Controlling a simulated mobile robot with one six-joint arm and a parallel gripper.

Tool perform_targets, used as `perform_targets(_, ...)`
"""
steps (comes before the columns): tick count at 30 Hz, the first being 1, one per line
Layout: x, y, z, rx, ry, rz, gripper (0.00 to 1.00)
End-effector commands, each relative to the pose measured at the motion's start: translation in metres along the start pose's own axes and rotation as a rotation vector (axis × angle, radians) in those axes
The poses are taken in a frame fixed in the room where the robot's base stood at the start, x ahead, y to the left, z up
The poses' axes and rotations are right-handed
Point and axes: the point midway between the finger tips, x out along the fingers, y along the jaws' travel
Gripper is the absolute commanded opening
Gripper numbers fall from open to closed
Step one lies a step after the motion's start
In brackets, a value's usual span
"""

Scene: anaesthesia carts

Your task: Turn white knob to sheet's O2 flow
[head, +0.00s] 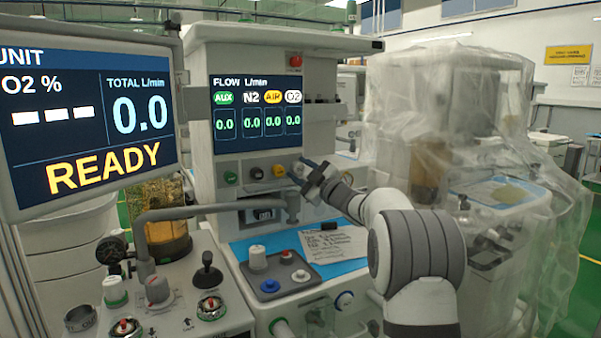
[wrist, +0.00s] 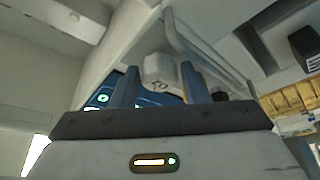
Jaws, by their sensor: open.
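The white knob (wrist: 160,75), marked O2, shows in the wrist view between the two blue fingers of my open gripper (wrist: 158,88). I cannot tell whether the fingers touch it. In the head view my gripper (head: 302,172) is at the right end of the knob row and largely hides the white knob. The flow screen (head: 258,142) above reads 0.0 under AUX, N2, AIR and O2. The paper sheet (head: 343,248) lies on a blue cloth on the cart top; its handwriting is too small to read.
Yellow (head: 278,171), black (head: 256,173) and green (head: 230,178) knobs sit left of my gripper. A grey pipe (head: 215,209) crosses below them. The left monitor (head: 90,120) reads READY, total 0.0. A plastic-draped machine (head: 470,150) stands at right.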

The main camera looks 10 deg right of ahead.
Motion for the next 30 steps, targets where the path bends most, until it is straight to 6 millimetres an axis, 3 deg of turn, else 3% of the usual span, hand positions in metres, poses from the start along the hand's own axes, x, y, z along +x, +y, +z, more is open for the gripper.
perform_targets(7, 0.0008, 0.0001, 0.0003, 0.001, -0.001, 0.0, 0.41)
perform_targets(19, 0.0017, -0.0017, -0.0008, 0.001, -0.002, 0.001, 0.1)
perform_targets(30, -0.0001, 0.001, 0.0011, -0.071, -0.002, -0.03, 0.1)
